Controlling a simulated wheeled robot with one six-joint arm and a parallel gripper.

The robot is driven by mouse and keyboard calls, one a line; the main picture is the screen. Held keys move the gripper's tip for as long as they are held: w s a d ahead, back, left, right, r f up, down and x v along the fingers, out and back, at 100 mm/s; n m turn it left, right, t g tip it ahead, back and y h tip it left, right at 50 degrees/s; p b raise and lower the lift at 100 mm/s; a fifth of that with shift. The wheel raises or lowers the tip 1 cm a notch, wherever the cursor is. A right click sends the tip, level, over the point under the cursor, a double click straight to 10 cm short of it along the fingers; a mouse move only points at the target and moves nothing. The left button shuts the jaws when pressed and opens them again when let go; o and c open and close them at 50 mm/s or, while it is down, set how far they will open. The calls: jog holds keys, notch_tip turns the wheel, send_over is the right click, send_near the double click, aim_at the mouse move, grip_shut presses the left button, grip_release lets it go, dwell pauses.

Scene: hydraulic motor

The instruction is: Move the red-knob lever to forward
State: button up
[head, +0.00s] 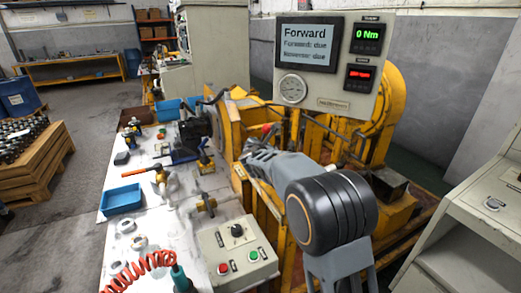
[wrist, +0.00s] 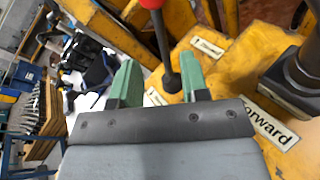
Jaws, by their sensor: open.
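The red knob (wrist: 152,3) is cut off at the top edge of the wrist view. Its dark lever shaft (wrist: 163,45) runs down from it to a round base on the yellow plate. My gripper (wrist: 158,82) is open, with green fingers on either side of the shaft in the picture; I see no contact, and the depth between them is unclear. A label reading "forward" (wrist: 272,126) lies right of the lever. In the head view the red knob (head: 267,128) shows small beyond my arm, which hides most of the lever.
The display (head: 306,44) reads "Forward", with forward and reverse both marked due. The torque readout (head: 368,38) shows 0 Nm. A black block-like part (wrist: 295,80) stands right of the lever. The cluttered bench (head: 150,205) lies left of the yellow machine.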

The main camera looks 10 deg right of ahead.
jog(key=shift+s+a+r, duration=0.15)
jog(key=shift+s, duration=0.55)
